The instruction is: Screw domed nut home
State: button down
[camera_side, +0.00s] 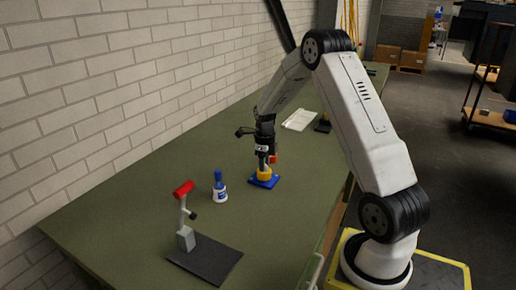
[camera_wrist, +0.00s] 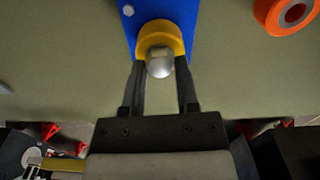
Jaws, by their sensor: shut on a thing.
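The silver domed nut (camera_wrist: 160,65) is between the two dark fingers of my gripper (camera_wrist: 160,78) in the wrist view. It sits at the yellow round collar (camera_wrist: 163,32) on a blue plate (camera_wrist: 130,35). A bolt head shows on the plate's corner. In the side view my gripper (camera_side: 264,166) points down onto the yellow collar (camera_side: 264,173) on the blue plate (camera_side: 263,182). My gripper is shut on the domed nut. The thread beneath the nut is hidden, and I cannot tell how deep the nut sits.
An orange ring (camera_wrist: 293,12) lies right of the plate. A white tray (camera_side: 299,119) lies behind. The green table (camera_side: 135,208) is otherwise largely clear.

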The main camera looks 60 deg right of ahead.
jog(key=shift+m, duration=2.3)
jog(key=c, duration=0.6)
grip_release()
jog(key=shift+o, duration=0.2)
jog(key=shift+n, duration=0.3)
jog(key=n, duration=0.3)
jog(key=shift+n, duration=0.9)
